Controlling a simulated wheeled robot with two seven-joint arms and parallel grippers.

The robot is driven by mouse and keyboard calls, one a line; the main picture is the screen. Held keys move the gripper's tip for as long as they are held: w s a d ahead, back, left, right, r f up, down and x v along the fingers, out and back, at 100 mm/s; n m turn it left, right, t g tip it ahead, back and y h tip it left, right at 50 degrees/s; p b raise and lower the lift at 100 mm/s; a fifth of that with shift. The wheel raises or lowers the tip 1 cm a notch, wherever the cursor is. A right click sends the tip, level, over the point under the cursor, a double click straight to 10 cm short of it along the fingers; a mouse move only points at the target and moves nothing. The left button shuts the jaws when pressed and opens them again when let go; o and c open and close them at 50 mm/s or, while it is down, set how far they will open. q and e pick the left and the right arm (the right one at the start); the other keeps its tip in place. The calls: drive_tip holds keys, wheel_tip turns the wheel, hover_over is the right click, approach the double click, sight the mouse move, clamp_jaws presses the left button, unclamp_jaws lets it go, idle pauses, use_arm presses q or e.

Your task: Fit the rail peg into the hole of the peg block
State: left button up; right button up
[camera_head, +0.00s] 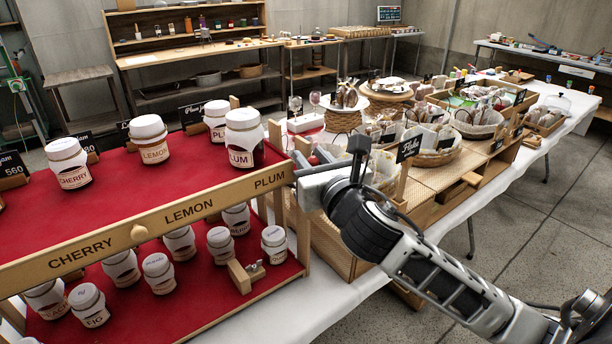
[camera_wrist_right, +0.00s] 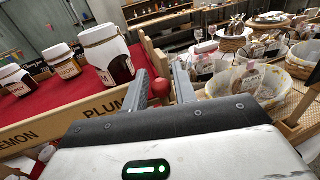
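My left gripper is out of view.
Jam jars stand on the red upper shelf, including the plum jar (camera_head: 244,139) close to the rail's right end. More jars and a small wooden block (camera_head: 246,275) sit on the lower shelf. Baskets (camera_head: 434,145) crowd the right side. The floor at right is clear.

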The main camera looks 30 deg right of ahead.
clamp_jaws()
